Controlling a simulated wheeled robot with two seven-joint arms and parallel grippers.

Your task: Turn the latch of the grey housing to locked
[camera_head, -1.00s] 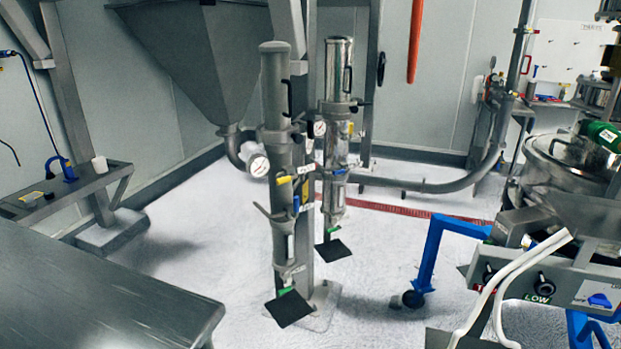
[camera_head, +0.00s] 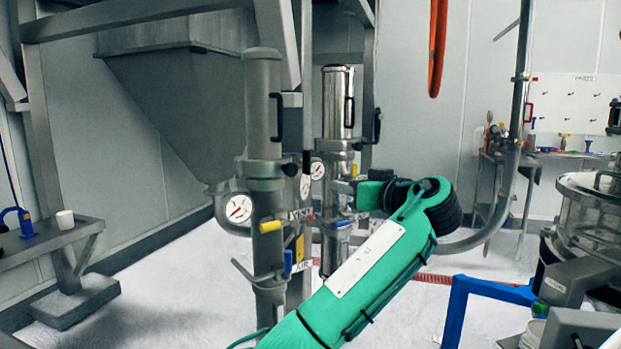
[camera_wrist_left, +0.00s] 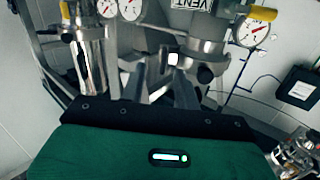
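The grey housing (camera_head: 263,105) is an upright matte grey cylinder with a black side handle, left of centre in the head view. A clamp band with a dark round knob (camera_head: 290,168) sits below its body; I cannot tell the latch's position. My left gripper (camera_head: 342,188) reaches up from below, its fingers pointing left, a little right of the housing and in front of the shiny steel cylinder (camera_head: 338,100). In the left wrist view the two grey fingers (camera_wrist_left: 163,78) stand apart with nothing clearly between them. A dark knob (camera_wrist_left: 206,75) lies just beyond the right finger. My right gripper is out of view.
Pressure gauges (camera_head: 238,208), a yellow handle (camera_head: 270,226) and a blue handle (camera_head: 288,260) crowd the housing. A blue frame (camera_head: 480,287) and a steel vessel (camera_head: 590,220) stand at the right. A grey side table (camera_head: 50,240) is at the left. White floor lies between.

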